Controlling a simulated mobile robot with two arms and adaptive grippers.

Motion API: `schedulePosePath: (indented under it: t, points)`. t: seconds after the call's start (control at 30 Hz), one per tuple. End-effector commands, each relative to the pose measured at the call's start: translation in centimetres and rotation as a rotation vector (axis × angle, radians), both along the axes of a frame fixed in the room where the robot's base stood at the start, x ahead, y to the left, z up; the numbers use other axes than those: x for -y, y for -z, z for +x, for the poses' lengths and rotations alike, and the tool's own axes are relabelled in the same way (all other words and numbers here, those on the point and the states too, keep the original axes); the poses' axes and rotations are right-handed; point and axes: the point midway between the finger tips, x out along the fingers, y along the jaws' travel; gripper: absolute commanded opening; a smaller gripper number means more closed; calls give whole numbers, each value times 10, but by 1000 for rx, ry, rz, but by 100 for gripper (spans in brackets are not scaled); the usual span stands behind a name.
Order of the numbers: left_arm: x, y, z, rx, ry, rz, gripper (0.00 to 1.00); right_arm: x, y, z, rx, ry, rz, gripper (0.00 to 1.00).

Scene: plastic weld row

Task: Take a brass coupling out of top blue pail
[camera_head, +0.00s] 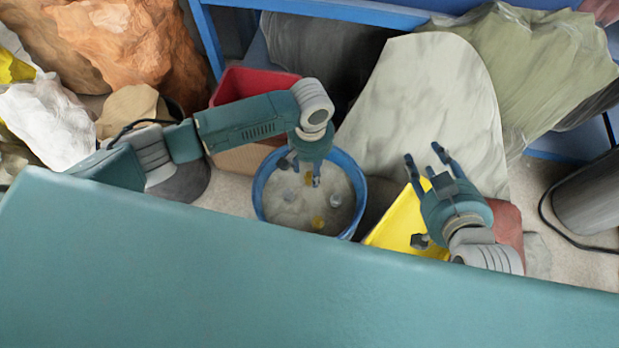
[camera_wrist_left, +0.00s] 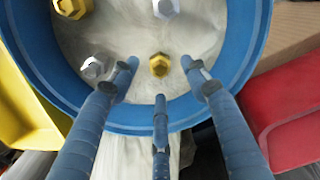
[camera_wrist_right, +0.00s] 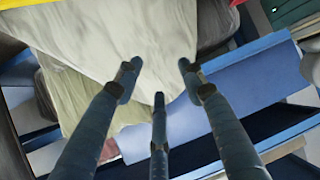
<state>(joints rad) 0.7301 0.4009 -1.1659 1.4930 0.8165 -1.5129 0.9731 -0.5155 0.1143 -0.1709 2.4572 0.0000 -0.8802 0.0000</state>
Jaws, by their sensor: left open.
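The blue pail (camera_head: 352,174) stands open at the centre of the head view. It has a pale, granular-looking bottom with brass and silver hex couplings on it. One brass coupling (camera_wrist_left: 159,65) lies between the spread fingertips of my left gripper (camera_wrist_left: 159,76) in the left wrist view; the fingers are open and not closed on it. Another brass coupling (camera_wrist_left: 72,8) and silver couplings (camera_wrist_left: 166,9) (camera_wrist_left: 93,68) lie apart from it. In the head view my left gripper (camera_head: 301,172) points down over the pail. My right gripper (camera_head: 422,153) is open and empty, right of the pail.
A yellow bin (camera_head: 401,222) stands right of the pail, partly under my right gripper. A red bin (camera_head: 228,90) and a cardboard box (camera_head: 240,160) stand behind left. Large pale sheet-like material (camera_head: 430,95) and a blue frame (camera_head: 330,10) fill the back. A grey cylinder (camera_head: 590,195) stands far right.

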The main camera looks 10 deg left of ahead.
Motion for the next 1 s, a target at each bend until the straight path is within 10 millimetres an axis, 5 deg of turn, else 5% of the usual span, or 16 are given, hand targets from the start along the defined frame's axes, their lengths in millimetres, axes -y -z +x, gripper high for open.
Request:
schedulePosePath:
  t: [0.3,0.6,1.0]
  points:
    - [-2,23,-1,0,-1,1,46,-16,-59,32,285,-19,68,40]
    - [-2,42,-2,-1,-1,1,46,-26,-115,42,522,-34,127,40]
    - [-2,45,-2,0,0,0,42,-27,-128,42,571,-37,140,40]
